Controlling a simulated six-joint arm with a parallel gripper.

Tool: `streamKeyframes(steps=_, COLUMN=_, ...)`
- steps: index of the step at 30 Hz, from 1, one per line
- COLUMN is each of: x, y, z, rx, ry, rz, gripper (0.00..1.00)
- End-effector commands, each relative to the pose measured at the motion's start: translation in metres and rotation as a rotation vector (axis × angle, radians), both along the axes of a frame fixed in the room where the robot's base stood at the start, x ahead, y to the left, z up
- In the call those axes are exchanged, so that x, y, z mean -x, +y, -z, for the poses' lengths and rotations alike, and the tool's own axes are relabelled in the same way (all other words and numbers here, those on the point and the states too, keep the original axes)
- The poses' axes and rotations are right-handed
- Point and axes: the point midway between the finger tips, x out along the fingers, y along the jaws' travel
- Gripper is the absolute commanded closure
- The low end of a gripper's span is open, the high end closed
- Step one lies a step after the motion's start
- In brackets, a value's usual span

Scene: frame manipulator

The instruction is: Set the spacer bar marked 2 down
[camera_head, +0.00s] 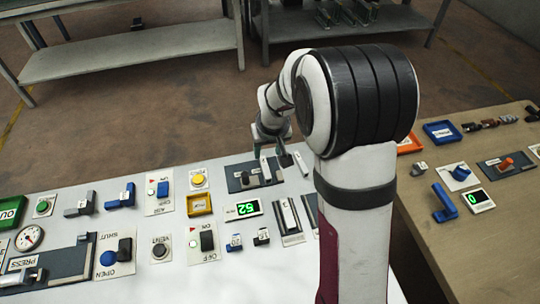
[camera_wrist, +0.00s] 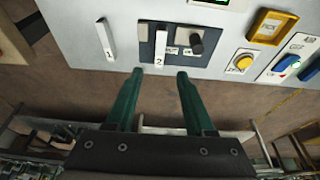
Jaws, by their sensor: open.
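The white spacer bar marked 2 (camera_wrist: 160,48) rests on the dark plate (camera_wrist: 147,56) near the panel's edge in the wrist view. It also shows in the head view (camera_head: 265,168). My gripper (camera_wrist: 158,72) is open, with its two green fingers apart and nothing between them. In the wrist view the bar's marked end lies in line with the gap between the fingertips, just past them. In the head view my gripper (camera_head: 271,138) is small and partly hidden by my arm, above the far edge of the panel.
A second white bar (camera_wrist: 106,40) lies on the panel beside the plate. A dark knob (camera_wrist: 196,41) stands on the plate, on the bar's other side. A yellow button (camera_wrist: 240,63) and a yellow tray (camera_wrist: 272,26) are farther right. Beyond the panel edge is open floor.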

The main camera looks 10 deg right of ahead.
Motion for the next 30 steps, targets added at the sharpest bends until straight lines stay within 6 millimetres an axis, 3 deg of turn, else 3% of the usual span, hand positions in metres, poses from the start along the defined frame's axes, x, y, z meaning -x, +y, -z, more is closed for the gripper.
streamKeyframes(steps=4, x=0.006, y=0.001, z=-0.007, rx=-0.003, ry=0.005, rz=0.007, gripper=0.46)
streamKeyframes(steps=6, x=0.029, y=0.004, z=-0.025, rx=-0.022, ry=0.028, rz=0.044, gripper=0.46)
streamKeyframes(steps=8, x=0.067, y=0.01, z=-0.049, rx=-0.053, ry=0.068, rz=0.102, gripper=0.46)
streamKeyframes(steps=12, x=0.186, y=0.027, z=-0.089, rx=-0.136, ry=0.199, rz=0.27, gripper=0.46)
streamKeyframes(steps=15, x=0.257, y=0.039, z=-0.097, rx=-0.185, ry=0.28, rz=0.373, gripper=0.46)
streamKeyframes(steps=18, x=0.299, y=0.046, z=-0.096, rx=-0.213, ry=0.334, rz=0.436, gripper=0.46)
streamKeyframes(steps=21, x=0.313, y=0.048, z=-0.095, rx=-0.222, ry=0.354, rz=0.458, gripper=0.46)
streamKeyframes(steps=30, x=0.312, y=0.049, z=-0.095, rx=-0.222, ry=0.355, rz=0.458, gripper=0.46)
